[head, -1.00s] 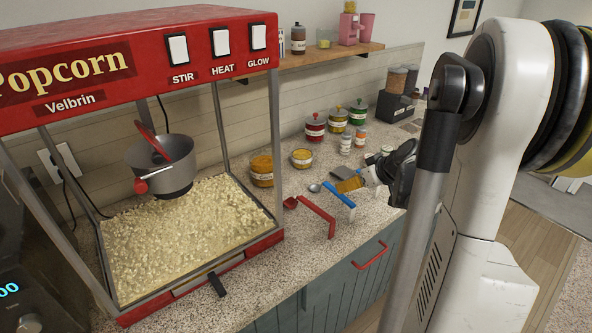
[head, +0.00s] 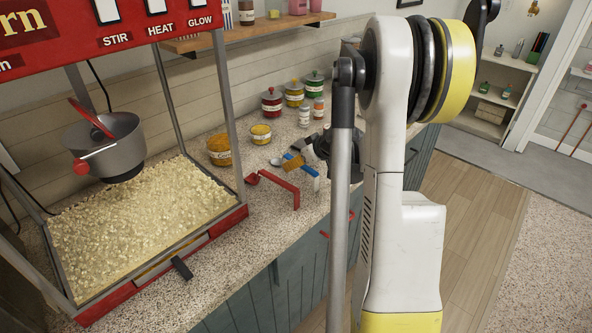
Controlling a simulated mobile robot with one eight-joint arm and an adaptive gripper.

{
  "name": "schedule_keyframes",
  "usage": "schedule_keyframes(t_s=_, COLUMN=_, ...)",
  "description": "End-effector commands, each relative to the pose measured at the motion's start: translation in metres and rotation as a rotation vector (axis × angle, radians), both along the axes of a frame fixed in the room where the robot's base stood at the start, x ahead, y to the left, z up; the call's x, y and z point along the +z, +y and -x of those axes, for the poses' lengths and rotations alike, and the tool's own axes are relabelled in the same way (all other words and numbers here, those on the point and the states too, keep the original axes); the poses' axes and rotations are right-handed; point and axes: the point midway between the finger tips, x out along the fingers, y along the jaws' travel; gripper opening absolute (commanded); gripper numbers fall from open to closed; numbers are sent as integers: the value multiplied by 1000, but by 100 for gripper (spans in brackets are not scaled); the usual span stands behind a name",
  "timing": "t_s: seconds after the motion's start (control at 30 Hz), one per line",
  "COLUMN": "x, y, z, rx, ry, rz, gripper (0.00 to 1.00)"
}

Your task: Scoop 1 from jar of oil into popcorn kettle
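The popcorn kettle (head: 106,146), a grey metal pot with red handles, hangs inside the popcorn machine (head: 200,227) above a bed of popcorn. Two open jars with yellow-orange contents stand on the counter right of the machine: a larger one (head: 220,152) and a smaller one (head: 261,134). I cannot tell which holds oil. A red scoop (head: 283,186) and a blue-handled utensil (head: 303,168) lie in front of them. My gripper (head: 303,158) is low over the counter near the blue utensil. It is mostly hidden behind my arm; its fingers and any grip are unclear.
Lidded red, yellow and green jars (head: 294,94) and small white bottles (head: 304,117) stand behind, by the wall. A wooden shelf (head: 250,34) is above. Cabinets front the counter; open floor (head: 455,180) lies to the right.

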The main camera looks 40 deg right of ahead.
Motion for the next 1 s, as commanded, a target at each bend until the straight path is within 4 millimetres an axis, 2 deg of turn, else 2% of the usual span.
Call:
schedule_keyframes(t_s=0.1, x=1, y=0, z=0, rx=0, ry=0, rz=0, gripper=43)
schedule_keyframes(t_s=0.13, x=1, y=0, z=0, rx=0, ry=0, rz=0, gripper=39)
schedule_keyframes(t_s=0.27, x=1, y=0, z=0, rx=0, ry=0, rz=0, gripper=0)
schedule_keyframes(t_s=0.77, x=4, y=0, z=1, rx=0, ry=1, rz=0, gripper=0)
schedule_keyframes(t_s=0.87, x=13, y=0, z=1, rx=0, ry=0, rz=0, gripper=0)
schedule_keyframes(t_s=1.0, x=34, y=0, z=1, rx=0, ry=0, rz=0, gripper=0)
